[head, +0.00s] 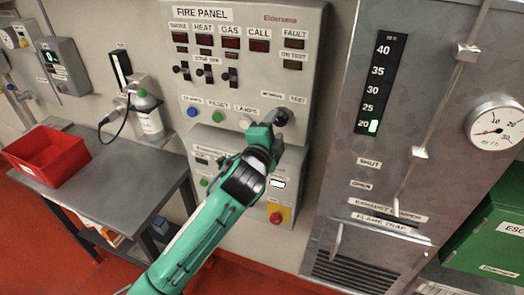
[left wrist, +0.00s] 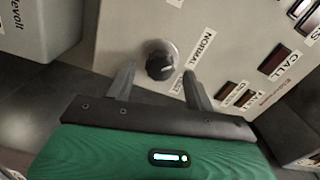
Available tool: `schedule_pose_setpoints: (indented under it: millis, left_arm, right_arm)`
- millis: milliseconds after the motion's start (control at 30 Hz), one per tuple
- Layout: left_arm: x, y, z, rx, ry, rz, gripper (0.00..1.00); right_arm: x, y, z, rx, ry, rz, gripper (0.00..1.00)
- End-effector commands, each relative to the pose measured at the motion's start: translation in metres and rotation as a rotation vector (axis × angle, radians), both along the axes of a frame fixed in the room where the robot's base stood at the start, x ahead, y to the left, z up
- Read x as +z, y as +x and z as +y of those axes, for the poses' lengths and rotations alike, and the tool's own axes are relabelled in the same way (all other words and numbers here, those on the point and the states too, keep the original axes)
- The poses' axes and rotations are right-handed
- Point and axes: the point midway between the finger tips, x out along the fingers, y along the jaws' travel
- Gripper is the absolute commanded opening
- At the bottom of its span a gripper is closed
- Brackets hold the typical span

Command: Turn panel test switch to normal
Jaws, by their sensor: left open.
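The fire panel (head: 328,22) is a grey wall box with labelled lamps and buttons. Its test switch (left wrist: 160,64) is a round black knob on a silver base, beside the printed words NORMAL and TEST. I cannot tell which word the knob points to. My right gripper is not in view.
A lower control box with a red knob (head: 276,215) is under the panel, partly behind my left arm. A grey table (head: 150,178) with a red bin (head: 45,155) stands left. A metal cabinet (head: 340,160) with a gauge scale stands close on the right.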

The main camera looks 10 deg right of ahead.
Motion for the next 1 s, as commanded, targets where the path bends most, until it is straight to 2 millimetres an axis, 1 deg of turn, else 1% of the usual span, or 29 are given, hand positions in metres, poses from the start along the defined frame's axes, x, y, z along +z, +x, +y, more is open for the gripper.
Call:
schedule_pose_setpoints:
  millis: [33,300,500,700,1000]
  left_arm:
    - [-0.003,-0.008,0.006,-0.001,-0.001,-0.001,0.54]
    - [-0.003,-0.051,0.034,-0.002,-0.001,-0.001,0.54]
    - [-0.002,-0.077,0.052,-0.001,-0.001,0.0,0.54]
    - [-0.001,-0.089,0.061,0.0,-0.001,0.001,0.54]
    - [0.0,-0.091,0.062,0.0,0.0,0.001,0.54]
  right_arm:
    - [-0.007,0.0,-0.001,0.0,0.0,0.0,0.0]
    - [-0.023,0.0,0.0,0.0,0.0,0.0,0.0]
    - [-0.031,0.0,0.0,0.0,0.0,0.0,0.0]
    - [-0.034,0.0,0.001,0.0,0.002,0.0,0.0]
    - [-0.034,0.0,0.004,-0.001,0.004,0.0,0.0]
